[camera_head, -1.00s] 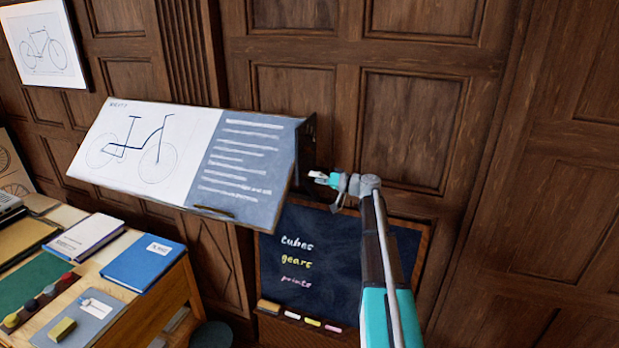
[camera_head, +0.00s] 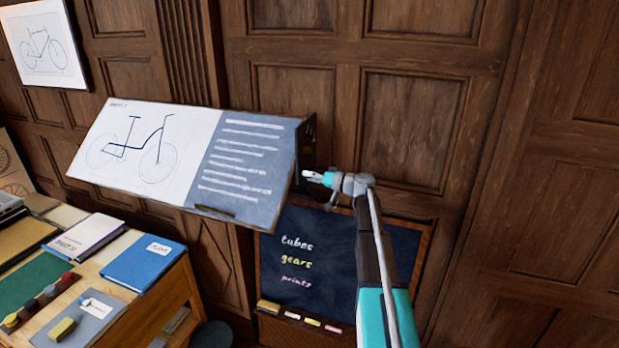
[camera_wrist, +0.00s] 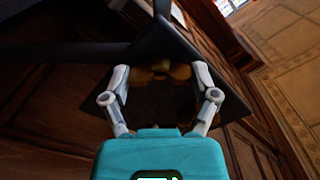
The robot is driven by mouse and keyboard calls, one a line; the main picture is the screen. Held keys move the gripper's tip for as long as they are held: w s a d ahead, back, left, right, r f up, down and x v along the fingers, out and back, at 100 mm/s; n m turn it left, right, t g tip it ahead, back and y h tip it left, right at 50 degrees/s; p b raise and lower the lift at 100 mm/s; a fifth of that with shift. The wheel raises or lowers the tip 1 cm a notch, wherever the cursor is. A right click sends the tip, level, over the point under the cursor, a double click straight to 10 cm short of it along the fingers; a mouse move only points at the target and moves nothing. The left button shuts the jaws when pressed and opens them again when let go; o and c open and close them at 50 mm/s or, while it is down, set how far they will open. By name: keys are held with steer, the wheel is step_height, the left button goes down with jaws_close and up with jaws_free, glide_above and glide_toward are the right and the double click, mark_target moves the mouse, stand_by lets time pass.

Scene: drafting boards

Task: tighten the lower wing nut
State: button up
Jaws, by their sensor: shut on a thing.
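A brass-coloured wing nut (camera_wrist: 160,73) shows in the wrist view between my fingertips, against the dark side of the drafting board. My gripper (camera_wrist: 160,82) is shut on it, with one finger on each side. In the head view, my gripper (camera_head: 311,176) reaches in from the right to the lower right edge of the tilted drafting board (camera_head: 240,165). The wing nut is too small or hidden to make out there. I cannot see a second wing nut clearly.
A chalkboard (camera_head: 335,255) with chalks on its ledge stands below the drafting board, close under my arm. A desk (camera_head: 180,300) with books and other items is at the lower left. The panelled wall (camera_head: 415,120) to the right is bare.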

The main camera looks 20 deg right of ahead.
steer(key=shift+m, duration=0.3)
steer(key=m, duration=1.8)
steer(key=shift+m, duration=0.4)
steer(key=m, duration=0.6)
stand_by(0.3)
steer(key=o, duration=1)
